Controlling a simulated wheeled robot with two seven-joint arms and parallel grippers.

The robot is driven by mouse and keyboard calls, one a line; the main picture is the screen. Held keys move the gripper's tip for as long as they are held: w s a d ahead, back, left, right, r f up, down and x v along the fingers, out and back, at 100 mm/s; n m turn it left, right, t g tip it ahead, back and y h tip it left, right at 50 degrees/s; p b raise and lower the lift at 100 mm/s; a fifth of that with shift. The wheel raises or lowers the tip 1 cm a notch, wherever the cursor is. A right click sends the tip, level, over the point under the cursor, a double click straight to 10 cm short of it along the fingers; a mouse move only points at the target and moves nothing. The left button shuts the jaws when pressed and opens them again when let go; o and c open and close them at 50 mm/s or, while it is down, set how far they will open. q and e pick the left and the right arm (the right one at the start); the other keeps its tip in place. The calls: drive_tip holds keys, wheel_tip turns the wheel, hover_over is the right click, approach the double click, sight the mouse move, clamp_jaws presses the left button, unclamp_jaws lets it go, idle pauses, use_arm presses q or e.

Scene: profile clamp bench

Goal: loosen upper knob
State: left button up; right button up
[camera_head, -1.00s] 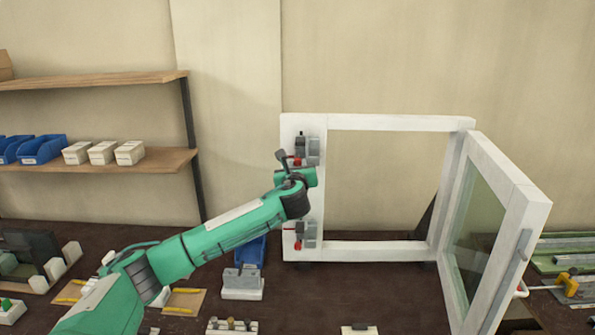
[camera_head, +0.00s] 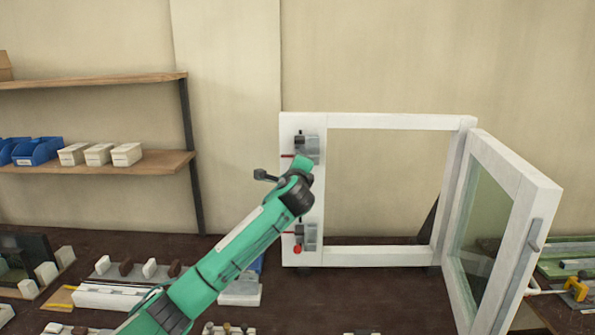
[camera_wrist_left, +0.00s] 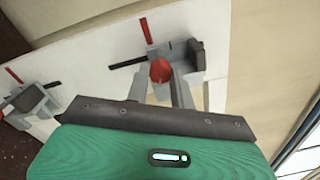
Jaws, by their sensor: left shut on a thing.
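A white window frame (camera_head: 400,121) stands on the bench with two grey clamps on its left upright. The upper clamp (camera_head: 308,145) is partly covered by my left wrist in the head view, and its red knob is hidden there. In the left wrist view the red upper knob (camera_wrist_left: 160,70) sits between the two grey fingers of my left gripper (camera_wrist_left: 161,82), which is shut on it. The lower clamp (camera_head: 307,236) has its red knob (camera_head: 297,250) in plain view. It also shows at the left of the wrist view (camera_wrist_left: 25,100). My right gripper is not in view.
A glazed sash (camera_head: 495,220) swings open at the right of the frame. Shelves (camera_head: 100,165) with blue bins and white blocks are at the left. Several small fixtures (camera_head: 130,268) lie on the dark bench. The frame's opening is clear.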

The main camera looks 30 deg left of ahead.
use_arm(q)
drive_tip(key=shift+n+b, duration=1.5)
drive_tip(key=shift+n, duration=2.1)
drive_tip(key=shift+r, duration=0.1)
drive_tip(key=o, duration=1)
